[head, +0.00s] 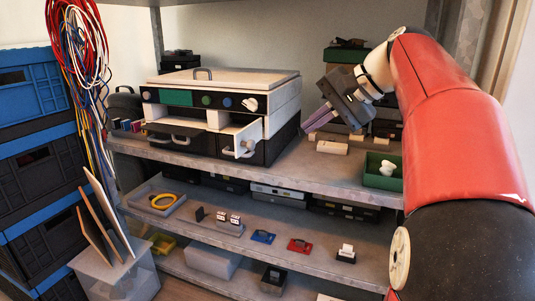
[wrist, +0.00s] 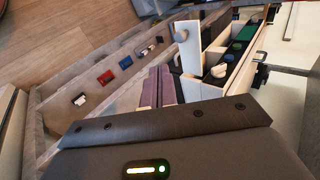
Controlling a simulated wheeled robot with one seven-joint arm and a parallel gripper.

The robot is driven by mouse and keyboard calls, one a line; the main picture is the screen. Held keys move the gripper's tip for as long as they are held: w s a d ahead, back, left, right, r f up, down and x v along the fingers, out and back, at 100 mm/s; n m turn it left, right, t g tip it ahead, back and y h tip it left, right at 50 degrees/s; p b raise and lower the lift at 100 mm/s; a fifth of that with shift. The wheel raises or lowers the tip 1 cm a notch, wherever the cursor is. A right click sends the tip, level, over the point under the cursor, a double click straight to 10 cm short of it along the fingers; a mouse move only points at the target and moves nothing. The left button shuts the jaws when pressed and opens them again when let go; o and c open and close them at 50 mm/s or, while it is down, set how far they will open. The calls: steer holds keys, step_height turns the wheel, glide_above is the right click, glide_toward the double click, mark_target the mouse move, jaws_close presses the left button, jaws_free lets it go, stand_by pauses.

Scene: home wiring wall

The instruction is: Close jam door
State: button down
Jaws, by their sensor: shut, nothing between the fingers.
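A white and black machine (head: 215,92) with a lid handle and a row of front knobs stands on the upper shelf. At its lower right front, a white door (head: 241,132) with a grey handle (head: 244,149) stands out from the body, open. My gripper (head: 310,126) is right of the machine, apart from the door. Its purple fingers (wrist: 162,84) are together, with nothing held.
A green bin (head: 383,180) with white items stands at the right shelf end, near small beige blocks (head: 332,147). Lower shelves hold a grey tray (head: 155,198) and small modules. Blue crates (head: 35,90) and hanging cables (head: 80,50) are at left.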

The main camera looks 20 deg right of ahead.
steer(key=w+a+r+b+x, duration=0.1)
steer(key=r+x, duration=0.1)
steer(key=x, duration=1)
steer(key=shift+w+a, duration=0.35)
steer(key=shift+w, duration=0.05)
steer(key=shift+a, duration=0.1)
